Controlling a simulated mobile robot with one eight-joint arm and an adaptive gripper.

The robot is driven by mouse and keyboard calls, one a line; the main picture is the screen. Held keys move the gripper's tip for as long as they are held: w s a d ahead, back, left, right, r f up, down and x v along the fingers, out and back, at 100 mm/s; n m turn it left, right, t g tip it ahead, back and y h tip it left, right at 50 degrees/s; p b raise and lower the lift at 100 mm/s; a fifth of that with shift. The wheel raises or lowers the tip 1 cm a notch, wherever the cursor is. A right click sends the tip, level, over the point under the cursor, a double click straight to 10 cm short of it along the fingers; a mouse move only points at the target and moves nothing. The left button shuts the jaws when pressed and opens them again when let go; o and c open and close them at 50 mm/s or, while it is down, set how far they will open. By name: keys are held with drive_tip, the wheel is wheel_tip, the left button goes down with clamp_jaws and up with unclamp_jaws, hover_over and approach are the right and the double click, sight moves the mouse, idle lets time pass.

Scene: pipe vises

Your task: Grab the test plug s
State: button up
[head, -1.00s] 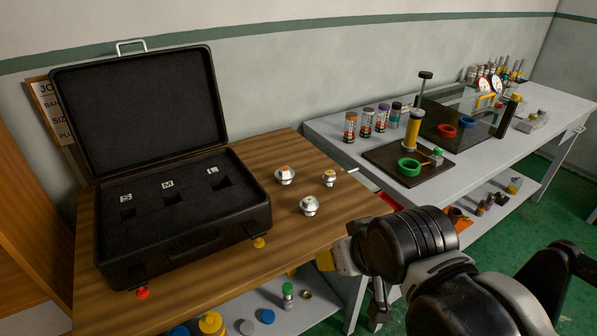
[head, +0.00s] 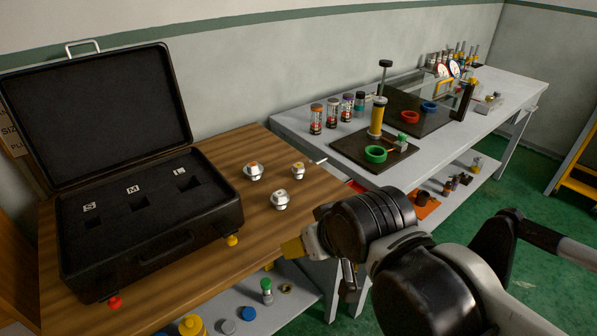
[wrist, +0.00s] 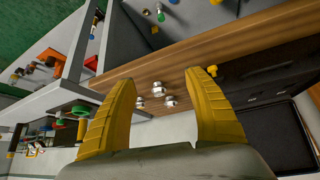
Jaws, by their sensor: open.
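Three pale metal plugs stand on the wooden table, right of the case. My gripper (head: 293,248) is at the table's front edge, apart from the plugs. In the wrist view its yellow fingers (wrist: 162,78) are open and empty, with the plugs seen between them, the small one (wrist: 140,102) at the left.
The open black case (head: 150,250) has compartments marked S, M and L. A grey bench (head: 300,128) to the right holds cans, a hand pump and rings. A lower shelf (head: 290,307) holds coloured caps. The wood around the plugs is clear.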

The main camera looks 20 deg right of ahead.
drive_tip(key=w+d+r+t+p, duration=0.1)
drive_tip(key=w+d+r, duration=0.1)
drive_tip(key=w, duration=0.8)
drive_tip(key=m+t+h+p, duration=0.1)
drive_tip(key=t+h+p, duration=0.1)
drive_tip(key=t+p, duration=0.25)
approach(299, 165)
drive_tip(key=shift+s+a+r+t+b, duration=0.15)
drive_tip(key=shift+a+r+t+b, duration=0.1)
drive_tip(key=shift+r+b, duration=0.1)
drive_tip(key=shift+w+d+f+m, duration=0.15)
drive_tip(key=shift+w+f+m, duration=0.15)
drive_tip(key=shift+w+f, duration=0.1)
drive_tip(key=b+x, duration=0.1)
drive_tip(key=x, duration=0.3)
drive_tip(key=shift+w+f+b, duration=0.2)
drive_tip(key=shift+w+b, duration=0.15)
drive_tip(key=b+x, duration=0.1)
drive_tip(key=x, duration=0.1)
drive_tip(key=b+x, duration=0.1)
drive_tip(key=x, duration=0.1)
drive_tip(key=shift+d+f, duration=0.15)
drive_tip(key=shift+f, duration=0.3)
drive_tip(key=shift+w, duration=0.45)
drive_tip(key=shift+s, duration=0.1)
clamp_jaws()
